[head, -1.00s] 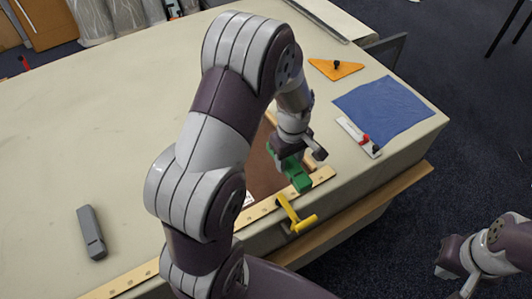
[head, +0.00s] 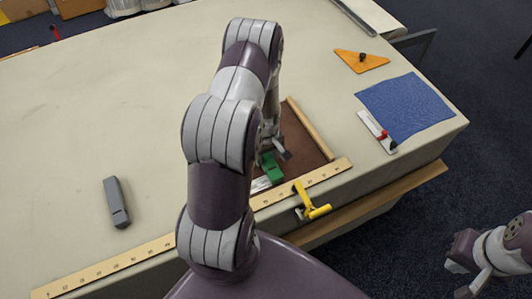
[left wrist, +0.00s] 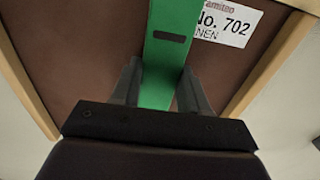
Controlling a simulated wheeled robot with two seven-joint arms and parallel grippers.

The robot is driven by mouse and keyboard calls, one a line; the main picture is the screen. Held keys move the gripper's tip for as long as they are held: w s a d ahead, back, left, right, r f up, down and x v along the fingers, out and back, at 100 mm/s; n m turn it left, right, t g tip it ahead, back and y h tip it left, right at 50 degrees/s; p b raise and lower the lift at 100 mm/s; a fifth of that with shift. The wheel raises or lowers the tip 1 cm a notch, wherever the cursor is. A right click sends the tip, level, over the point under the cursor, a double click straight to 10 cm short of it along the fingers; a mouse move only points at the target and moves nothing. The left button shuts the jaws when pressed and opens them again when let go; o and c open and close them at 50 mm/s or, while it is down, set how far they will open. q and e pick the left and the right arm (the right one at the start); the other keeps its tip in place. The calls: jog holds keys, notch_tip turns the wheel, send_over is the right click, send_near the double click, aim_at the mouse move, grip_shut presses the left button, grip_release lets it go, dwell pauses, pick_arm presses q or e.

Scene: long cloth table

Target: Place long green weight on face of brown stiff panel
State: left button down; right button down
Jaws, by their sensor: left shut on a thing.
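The long green weight (head: 271,168) is in my left gripper (head: 273,150), near the table's front edge in the head view. In the left wrist view the green weight (left wrist: 168,60) runs between the two fingers of my left gripper (left wrist: 160,88), which is shut on it. The brown stiff panel (head: 304,145) lies behind and below the weight, partly hidden by my left arm. The panel (left wrist: 90,40) has light wooden strips at its sides and a white label. Whether the weight touches the panel I cannot tell. My right gripper (head: 466,280) is at the lower right, off the table.
A wooden ruler strip (head: 110,268) runs along the front edge, with a yellow tool (head: 312,204) on it. A grey weight (head: 117,202) lies left. A blue cloth (head: 405,105), a white-and-red tool (head: 378,132) and an orange triangle (head: 360,61) lie right. The table's left middle is clear.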

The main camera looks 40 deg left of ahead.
aim_at(266, 158)
pick_arm(q)
jog(key=shift+f, duration=0.1)
jog(key=c, duration=0.6)
grip_release()
jog(key=shift+o, duration=0.2)
jog(key=shift+r, duration=0.3)
notch_tip(266, 158, up, 11)
jog(key=b, duration=0.3)
jog(key=s+d+r+m, duration=0.3)
jog(key=s+d+m, duration=0.1)
jog(key=d+m, duration=0.2)
jog(key=s+d+r+m+t+b, duration=0.1)
jog(key=s+d+r+m, duration=0.2)
jog(key=d+m, duration=0.4)
jog(key=shift+s+d+r, duration=0.2)
jog(key=shift+s+d, duration=0.25)
jog(key=shift+d, duration=0.75)
